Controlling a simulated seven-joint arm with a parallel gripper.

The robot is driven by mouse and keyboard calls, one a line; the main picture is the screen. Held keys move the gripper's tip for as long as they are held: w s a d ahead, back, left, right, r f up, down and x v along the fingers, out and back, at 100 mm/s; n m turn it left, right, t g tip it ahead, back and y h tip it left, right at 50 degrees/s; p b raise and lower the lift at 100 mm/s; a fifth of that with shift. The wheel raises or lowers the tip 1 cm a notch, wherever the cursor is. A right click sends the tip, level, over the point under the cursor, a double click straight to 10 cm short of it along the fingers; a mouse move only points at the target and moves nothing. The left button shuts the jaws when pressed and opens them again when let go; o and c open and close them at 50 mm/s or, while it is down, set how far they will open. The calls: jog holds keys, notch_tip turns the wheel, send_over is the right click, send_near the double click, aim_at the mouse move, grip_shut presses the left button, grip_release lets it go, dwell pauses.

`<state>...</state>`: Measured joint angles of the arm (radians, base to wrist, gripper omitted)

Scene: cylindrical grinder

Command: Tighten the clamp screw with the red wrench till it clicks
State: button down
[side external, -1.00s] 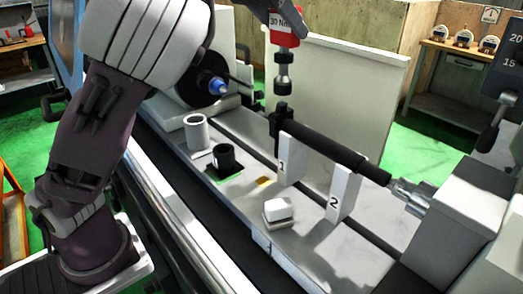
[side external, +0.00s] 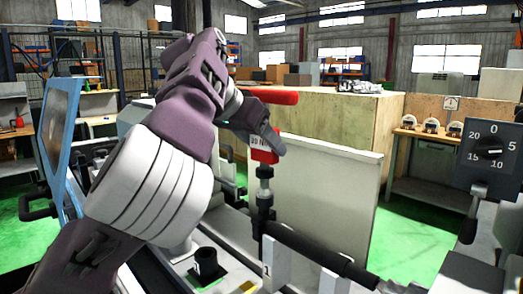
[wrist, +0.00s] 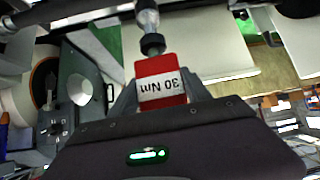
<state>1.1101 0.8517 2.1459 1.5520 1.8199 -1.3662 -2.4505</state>
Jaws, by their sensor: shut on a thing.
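My gripper (side external: 264,143) is shut on the red wrench (side external: 262,156), whose block carries a white 30 Nm label. In the wrist view the red block (wrist: 158,68) sits between my fingers. A red bar (side external: 273,97) shows above my gripper, seemingly the wrench's handle. The wrench points down, with a metal shaft and black socket (side external: 264,200) at its lower end. The socket is right above the black clamp (side external: 258,224) at the end of the dark cylindrical bar (side external: 306,248). The screw head is hidden; I cannot tell whether the socket touches it.
A pale upright panel (side external: 318,185) stands close behind the wrench. A black cup (side external: 206,262) is on the machine bed to the left. A dial box (side external: 490,150) is at the right.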

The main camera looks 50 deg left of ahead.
jog(key=shift+f, duration=1.2)
dwell(0.4)
